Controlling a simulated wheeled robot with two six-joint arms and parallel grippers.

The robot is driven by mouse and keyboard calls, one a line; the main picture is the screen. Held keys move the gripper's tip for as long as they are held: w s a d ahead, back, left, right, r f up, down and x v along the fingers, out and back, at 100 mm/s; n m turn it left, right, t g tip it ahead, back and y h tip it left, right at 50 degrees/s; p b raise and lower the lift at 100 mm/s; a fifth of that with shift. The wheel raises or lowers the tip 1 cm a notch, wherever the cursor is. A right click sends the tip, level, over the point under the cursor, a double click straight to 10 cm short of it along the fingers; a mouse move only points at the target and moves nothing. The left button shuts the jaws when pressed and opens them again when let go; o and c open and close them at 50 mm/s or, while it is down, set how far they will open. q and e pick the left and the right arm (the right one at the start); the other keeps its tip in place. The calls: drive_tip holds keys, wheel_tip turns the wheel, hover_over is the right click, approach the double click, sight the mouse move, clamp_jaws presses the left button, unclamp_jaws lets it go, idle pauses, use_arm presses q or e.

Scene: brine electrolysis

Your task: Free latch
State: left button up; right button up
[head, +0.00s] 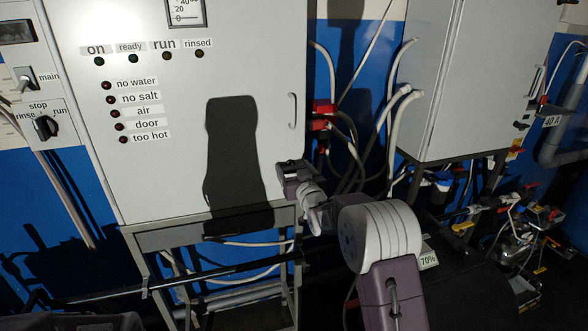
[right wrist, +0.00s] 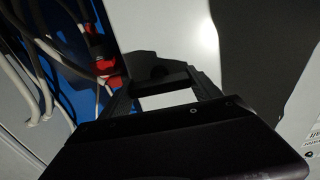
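The large grey cabinet (head: 180,185) fills the left half of the head view. A pale vertical handle (head: 293,110) is on its right edge. No part can be made out clearly as a latch. My right gripper (head: 287,174) is at the cabinet's lower right edge, below the handle. In the right wrist view its two dark fingers (right wrist: 163,88) stand apart, with the pale cabinet face (right wrist: 182,30) visible between them. My left gripper is not in view.
Red connectors (head: 321,115) with hoses are right of the cabinet edge; they also show in the right wrist view (right wrist: 103,58). A second grey cabinet (head: 470,80) stands at right. A rotary switch (head: 46,126) is at far left. Piping and valves (head: 515,235) crowd the lower right.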

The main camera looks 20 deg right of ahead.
drive_tip(key=shift+c, duration=1.3)
drive_tip(key=shift+f+n+b, duration=0.1)
drive_tip(key=shift+n+b, duration=0.3)
drive_tip(key=shift+b, duration=0.25)
drive_tip(key=n+b, duration=0.5)
drive_tip(key=b, duration=0.1)
drive_tip(key=n+b, duration=0.6)
drive_tip(key=b, duration=0.1)
drive_tip(key=shift+a+f, duration=0.15)
drive_tip(key=n+b, duration=0.2)
drive_tip(key=n, duration=0.1)
drive_tip(key=shift+b, duration=0.35)
drive_tip(key=shift+n+b, duration=0.65)
drive_tip(key=shift+n, duration=1.05)
drive_tip(key=o, duration=1.4)
drive_tip(key=shift+a, duration=0.1)
